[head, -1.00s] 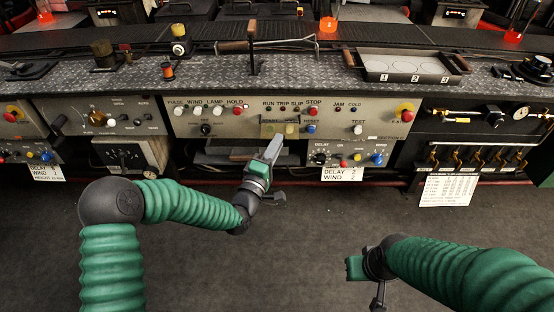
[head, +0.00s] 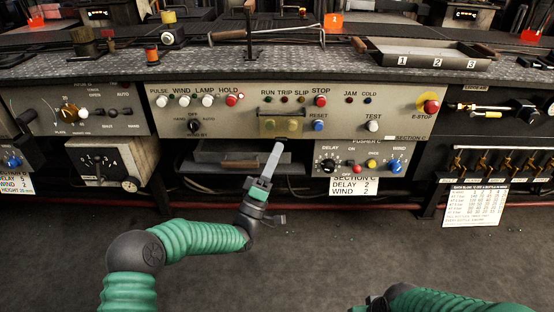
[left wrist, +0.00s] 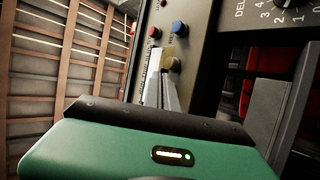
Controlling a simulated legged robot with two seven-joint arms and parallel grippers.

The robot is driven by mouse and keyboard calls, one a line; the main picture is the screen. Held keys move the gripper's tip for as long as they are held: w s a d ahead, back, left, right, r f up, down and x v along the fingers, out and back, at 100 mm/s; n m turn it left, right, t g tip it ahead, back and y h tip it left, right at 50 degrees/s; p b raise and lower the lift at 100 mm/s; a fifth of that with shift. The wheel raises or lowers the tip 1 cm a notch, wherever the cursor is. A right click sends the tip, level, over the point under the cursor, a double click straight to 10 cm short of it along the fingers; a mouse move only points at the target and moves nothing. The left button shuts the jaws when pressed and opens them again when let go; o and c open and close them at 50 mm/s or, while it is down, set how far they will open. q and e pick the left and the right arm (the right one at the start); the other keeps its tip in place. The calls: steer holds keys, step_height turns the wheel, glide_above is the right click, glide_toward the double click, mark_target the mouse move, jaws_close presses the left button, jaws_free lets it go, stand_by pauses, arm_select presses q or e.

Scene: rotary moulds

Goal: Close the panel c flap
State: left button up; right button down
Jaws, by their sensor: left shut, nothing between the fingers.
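The panel c flap (head: 281,125) is a small yellowish, see-through piece in the middle of the long beige panel marked section C, under the run, trip and slip lamps. I cannot tell how far it stands open. In the left wrist view a yellowish rounded part (left wrist: 172,63) shows just past the fingertips. My left gripper (head: 278,146) is shut and empty, pointing up and forward with its tips just below the flap; contact is not clear. Its fingers also show in the left wrist view (left wrist: 160,85).
Close to the flap are the blue reset button (head: 319,126) and a rotary selector (head: 194,126). A lower panel with delay and wind knobs (head: 360,165) hangs to the right of the gripper. An open shelf space (head: 215,158) lies below left. The floor in front is clear.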

arm_select(q)
steer(key=shift+o, duration=1.2)
steer(key=shift+w+a+r, duration=0.1)
steer(key=shift+w+r, duration=0.1)
steer(key=shift+o, duration=1.1)
steer(key=shift+s+r, duration=0.25)
steer(key=shift+o, duration=1.3)
steer(key=shift+s+r, duration=0.1)
steer(key=shift+o, duration=0.3)
